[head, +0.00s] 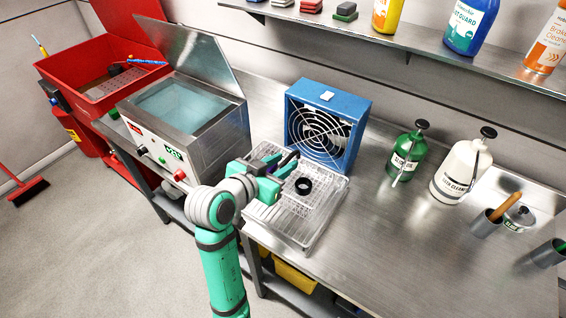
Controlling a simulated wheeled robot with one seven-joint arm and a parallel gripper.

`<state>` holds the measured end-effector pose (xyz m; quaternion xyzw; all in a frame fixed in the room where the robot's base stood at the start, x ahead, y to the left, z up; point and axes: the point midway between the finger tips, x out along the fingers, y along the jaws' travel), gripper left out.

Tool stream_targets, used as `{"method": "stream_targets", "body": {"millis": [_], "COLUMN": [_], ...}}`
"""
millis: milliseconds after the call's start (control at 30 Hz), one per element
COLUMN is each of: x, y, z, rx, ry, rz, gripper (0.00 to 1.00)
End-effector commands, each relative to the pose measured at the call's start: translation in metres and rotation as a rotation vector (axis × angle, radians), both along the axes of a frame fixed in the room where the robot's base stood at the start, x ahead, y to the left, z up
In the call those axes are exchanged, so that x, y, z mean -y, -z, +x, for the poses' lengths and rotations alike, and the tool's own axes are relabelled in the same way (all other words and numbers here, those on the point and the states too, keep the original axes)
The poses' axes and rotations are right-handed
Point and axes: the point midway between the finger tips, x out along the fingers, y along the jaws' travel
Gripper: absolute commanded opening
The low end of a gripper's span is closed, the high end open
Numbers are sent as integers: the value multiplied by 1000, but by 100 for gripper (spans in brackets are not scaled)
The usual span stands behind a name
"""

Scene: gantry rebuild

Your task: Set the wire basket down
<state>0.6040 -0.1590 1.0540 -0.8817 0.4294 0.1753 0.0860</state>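The wire basket (319,198) is a shallow mesh basket with a black ring (303,186) inside. It is over a clear-looking ribbed drain tray (301,232) on the steel bench, in front of the blue fan. Whether the basket touches the tray or hangs just above it is unclear. My gripper (284,163), teal with dark fingers, is at the basket's left, rear side. The fingers overlap the basket's edge in the picture, and their grip on it is too small to make out.
A blue fan (343,104) stands close behind the tray. The open ultrasonic cleaner (184,108) and red parts washer (100,75) are left. A green bottle (404,155) and white bottle (459,171) stand right. The bench front right of the tray is clear. A shelf (420,48) overhangs the back.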

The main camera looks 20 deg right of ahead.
Motion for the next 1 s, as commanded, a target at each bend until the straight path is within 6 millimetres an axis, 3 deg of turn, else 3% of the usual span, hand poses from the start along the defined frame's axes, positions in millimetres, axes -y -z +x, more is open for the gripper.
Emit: {"method": "stream_targets", "body": {"millis": [267,700,1000], "x": [-9,-66,-84], "y": [-5,-36,-46], "z": [-5,-52,-68], "rx": [3,4,0], "ry": [-4,0,4], "rz": [-1,0,0], "gripper": [30,30,30]}}
